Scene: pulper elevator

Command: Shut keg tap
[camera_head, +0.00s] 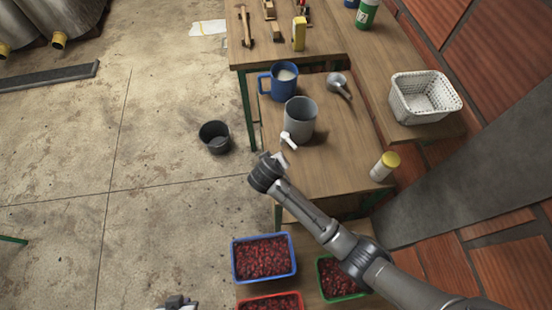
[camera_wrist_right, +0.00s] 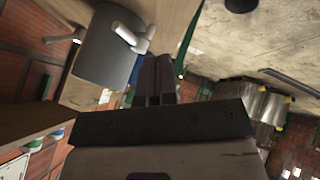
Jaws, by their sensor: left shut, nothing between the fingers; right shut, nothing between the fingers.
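The keg is a grey cylinder (camera_head: 300,118) on the wooden bench, with a white tap (camera_head: 289,140) on its front side. The keg (camera_wrist_right: 103,50) and its tap (camera_wrist_right: 135,40) also show in the right wrist view, upper left. I cannot tell from these frames whether the tap is open or shut. My right gripper (camera_wrist_right: 155,78) is shut and empty, just apart from the tap; in the head view my own wrist mostly hides it. My left gripper (camera_head: 177,302) shows only in part at the bottom edge of the head view, shut and empty, far from the keg.
A yellow-capped jar (camera_head: 383,168) and white basket (camera_head: 404,112) are to the right. A dark bucket (camera_head: 215,138) is on the floor. A blue-rimmed berry crate (camera_head: 235,262) lies in front.

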